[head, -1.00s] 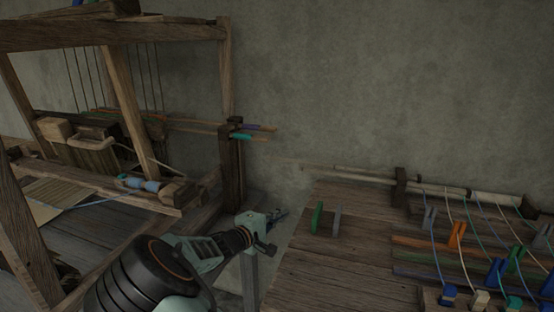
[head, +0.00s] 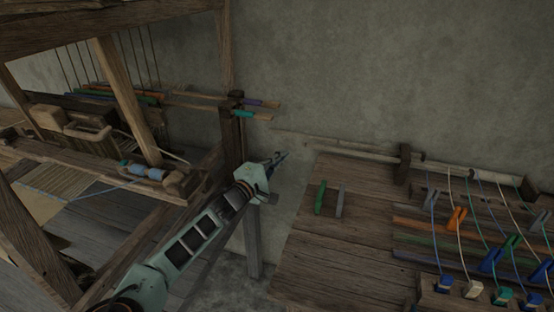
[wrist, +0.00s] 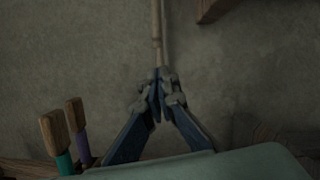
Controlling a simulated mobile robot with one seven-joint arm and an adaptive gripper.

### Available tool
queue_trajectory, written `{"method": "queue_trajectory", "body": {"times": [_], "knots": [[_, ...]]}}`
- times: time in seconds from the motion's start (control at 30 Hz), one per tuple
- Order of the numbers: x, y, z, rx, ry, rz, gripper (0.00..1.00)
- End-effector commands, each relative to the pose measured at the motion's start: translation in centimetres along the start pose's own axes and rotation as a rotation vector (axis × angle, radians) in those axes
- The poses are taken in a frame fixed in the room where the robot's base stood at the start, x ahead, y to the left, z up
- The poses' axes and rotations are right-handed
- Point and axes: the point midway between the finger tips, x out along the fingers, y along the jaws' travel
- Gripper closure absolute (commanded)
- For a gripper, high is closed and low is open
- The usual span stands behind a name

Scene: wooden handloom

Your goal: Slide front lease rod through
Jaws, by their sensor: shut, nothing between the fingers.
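Two lease rods stick out to the right of the loom's dark post in the head view: one with a purple band (head: 254,102) and one with a teal band (head: 243,114), both with wooden ends. In the wrist view the teal rod end (wrist: 63,160) and the purple rod end (wrist: 82,146) stand at lower left. I cannot tell for sure which is the front rod. My gripper (head: 283,157) is shut and empty, to the right of and below the rod ends in the head view. Its closed fingertips (wrist: 160,80) point toward the wall, apart from both rods.
A pale pole (head: 340,146) reaches from a dark bracket (head: 404,163) on the right table; its end shows just beyond my fingertips in the wrist view (wrist: 157,25). Green and grey pegs, clips and cords lie on that table (head: 350,240). The loom frame (head: 229,60) stands left.

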Motion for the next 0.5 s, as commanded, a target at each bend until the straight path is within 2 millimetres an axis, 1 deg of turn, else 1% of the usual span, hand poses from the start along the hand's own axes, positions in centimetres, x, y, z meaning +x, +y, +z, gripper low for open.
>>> {"method": "queue_trajectory", "body": {"times": [0.03, 0.2, 0.3, 0.5], "knots": [[1.2, -0.1, 0.2, -0.001, -0.004, 0.001, 1.00], [3.8, -0.1, 0.1, -0.001, -0.002, 0.000, 1.00], [4.8, -0.1, 0.0, -0.001, -0.001, 0.000, 1.00], [5.7, 0.0, 0.0, -0.002, 0.000, 0.000, 1.00]]}}
